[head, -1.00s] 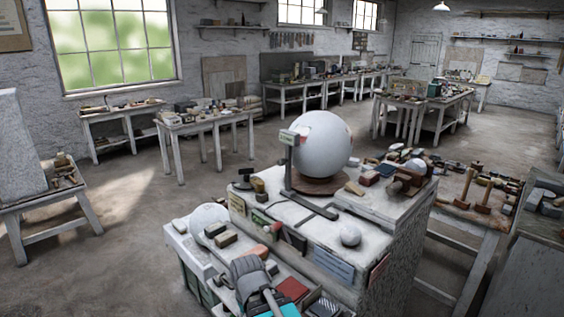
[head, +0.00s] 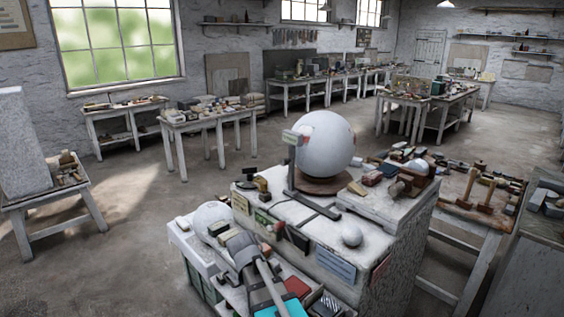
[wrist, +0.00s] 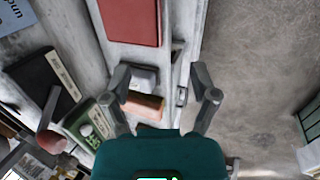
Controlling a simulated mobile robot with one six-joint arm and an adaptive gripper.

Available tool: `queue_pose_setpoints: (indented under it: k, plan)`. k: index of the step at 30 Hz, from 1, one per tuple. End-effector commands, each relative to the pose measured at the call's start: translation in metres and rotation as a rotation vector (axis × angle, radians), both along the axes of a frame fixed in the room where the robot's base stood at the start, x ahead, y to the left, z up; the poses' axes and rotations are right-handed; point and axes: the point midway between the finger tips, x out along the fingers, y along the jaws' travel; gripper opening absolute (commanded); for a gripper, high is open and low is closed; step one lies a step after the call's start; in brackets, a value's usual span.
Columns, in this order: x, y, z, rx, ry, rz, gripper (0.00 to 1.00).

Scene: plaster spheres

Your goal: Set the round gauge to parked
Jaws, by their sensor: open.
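A lever with a reddish knob (wrist: 51,141) is on the plinth's front, beside a dark labelled panel (wrist: 42,82) and a green panel (wrist: 88,124). My gripper (head: 230,240) is over the lower shelf in front of the plinth. In the wrist view its fingers (wrist: 161,84) are apart and empty, above a grey block and an orange-brown block (wrist: 145,104); contact is not visible.
A smaller white sphere (head: 211,219) is left of my gripper. A red flat thing (wrist: 132,22) lies on the shelf. Open floor (head: 110,240) is to the left.

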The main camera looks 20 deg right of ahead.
Motion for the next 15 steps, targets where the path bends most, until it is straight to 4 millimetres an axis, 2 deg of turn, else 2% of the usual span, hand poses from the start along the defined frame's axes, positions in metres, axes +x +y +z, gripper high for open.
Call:
queue_pose_setpoints:
  k: [1, 9, 15]
  plan:
    - [0.025, -0.009, 0.011, -0.069, 0.011, 0.059, 0.76]
    - [0.111, -0.052, 0.067, -0.457, 0.144, 0.374, 0.76]
    - [0.173, -0.072, 0.117, -0.738, 0.308, 0.568, 0.76]
